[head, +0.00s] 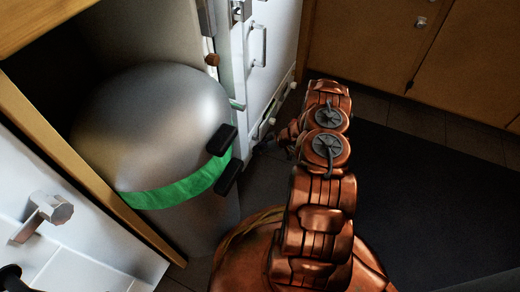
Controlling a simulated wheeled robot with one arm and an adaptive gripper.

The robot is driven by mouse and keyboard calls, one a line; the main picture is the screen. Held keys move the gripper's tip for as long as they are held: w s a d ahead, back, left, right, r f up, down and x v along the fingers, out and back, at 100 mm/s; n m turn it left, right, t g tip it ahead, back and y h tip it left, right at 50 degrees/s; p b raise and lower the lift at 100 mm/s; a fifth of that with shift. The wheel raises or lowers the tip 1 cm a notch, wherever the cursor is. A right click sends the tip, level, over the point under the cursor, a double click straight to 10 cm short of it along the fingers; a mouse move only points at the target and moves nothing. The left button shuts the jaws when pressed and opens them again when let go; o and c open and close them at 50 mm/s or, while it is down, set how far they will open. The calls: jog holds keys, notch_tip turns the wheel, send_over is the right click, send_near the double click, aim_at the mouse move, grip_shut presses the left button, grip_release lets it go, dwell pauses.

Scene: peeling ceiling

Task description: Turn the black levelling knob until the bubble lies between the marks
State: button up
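My copper-coloured arm reaches away from me, and its end turns left towards the foot of a white panel (256,85). My gripper (264,144) is small and dark there, close to the panel's lower edge. I cannot tell whether its fingers are open or shut, or whether they touch anything. I cannot make out the black levelling knob for sure; dark parts blend together at the gripper. A small pale fitting with a greenish tint (265,126) sits low on the panel. No bubble or marks can be read at this size.
A large silver drum (150,120) with a green band (178,190) and black blocks (222,140) stands left, inside a wooden-edged opening. A white front with a faceted metal knob (55,210) is nearest left. Brown cabinets (375,45) close the back. Dark floor (430,190) is clear right.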

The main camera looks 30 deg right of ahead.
jog(key=c, duration=0.9)
jog(key=shift+o, duration=0.2)
jog(key=shift+r, duration=0.1)
jog(key=shift+a+r+p, duration=0.1)
jog(key=shift+p, duration=0.65)
jog(key=shift+f+n+t+h+p, duration=0.2)
jog(key=shift+n+t+h+p, duration=0.1)
jog(key=shift+h+p, duration=0.2)
jog(key=o, duration=1.1)
jog(key=shift+o, duration=0.2)
